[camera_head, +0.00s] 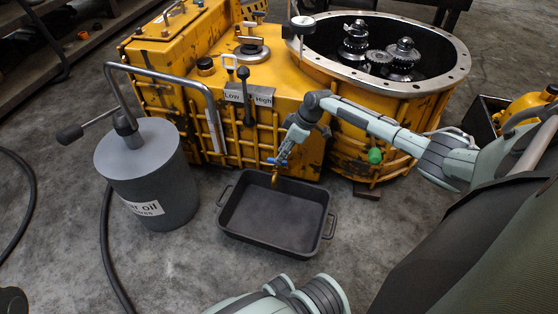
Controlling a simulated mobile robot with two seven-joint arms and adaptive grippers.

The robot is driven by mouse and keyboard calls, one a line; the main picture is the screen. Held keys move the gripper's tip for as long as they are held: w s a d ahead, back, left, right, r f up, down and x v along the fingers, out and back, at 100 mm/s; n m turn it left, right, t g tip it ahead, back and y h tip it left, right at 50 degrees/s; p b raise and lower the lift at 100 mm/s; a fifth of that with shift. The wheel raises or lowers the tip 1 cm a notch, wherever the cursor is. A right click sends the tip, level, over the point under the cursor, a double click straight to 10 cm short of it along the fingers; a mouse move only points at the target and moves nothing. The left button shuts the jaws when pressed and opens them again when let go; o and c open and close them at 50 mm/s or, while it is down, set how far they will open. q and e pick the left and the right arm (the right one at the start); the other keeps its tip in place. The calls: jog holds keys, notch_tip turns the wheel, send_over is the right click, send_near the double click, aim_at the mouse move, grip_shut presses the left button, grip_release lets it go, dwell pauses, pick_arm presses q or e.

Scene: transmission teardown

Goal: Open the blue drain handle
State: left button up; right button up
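The yellow transmission housing (235,65) stands at the back, with a round open top showing gears (403,52). A small blue drain handle (271,161) shows low on its front face, above a brass-coloured spout (275,178). My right arm reaches in from the right, and my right gripper (284,155) is at the handle, pointing down and left. Its fingers overlap the handle's right side in this view. They are too small to tell whether they touch or grip it. My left gripper is not in view.
A black drain pan (274,232) with two side handles lies on the floor under the spout and looks empty. A grey gear oil drum (150,190) with a pump and hose stands at left. A green knob (375,156) sticks out right of my gripper.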

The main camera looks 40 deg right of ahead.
jog(key=shift+b+x, duration=0.45)
jog(key=shift+x, duration=1.15)
jog(key=shift+c, duration=0.4)
grip_shut()
